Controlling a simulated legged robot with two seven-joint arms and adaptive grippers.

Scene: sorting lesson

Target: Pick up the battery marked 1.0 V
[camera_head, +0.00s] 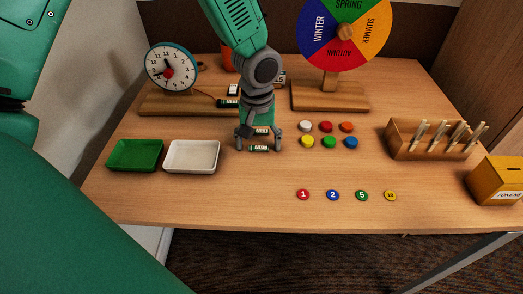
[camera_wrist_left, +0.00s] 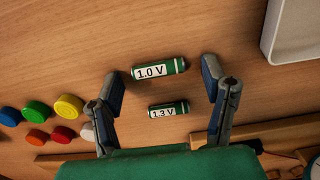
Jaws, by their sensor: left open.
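The battery marked 1.0 V (camera_wrist_left: 160,71) is a green cylinder with a white label, lying on the wooden table between my left gripper's fingertips (camera_wrist_left: 161,80) in the left wrist view. In the head view this battery (camera_head: 259,148) lies nearest the front edge under my left gripper (camera_head: 259,143). The fingers are open on either side of it and apart from it. A second battery marked 1.3 V (camera_wrist_left: 169,110) lies parallel behind it, and also shows in the head view (camera_head: 262,131). My right gripper is not in view.
A white tray (camera_head: 192,170) and a green tray (camera_head: 135,168) stand to the left. Colored discs (camera_head: 328,142) lie to the right, with numbered counters (camera_head: 333,195) in front. A clock (camera_head: 170,70) and a season wheel (camera_head: 345,35) stand behind.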

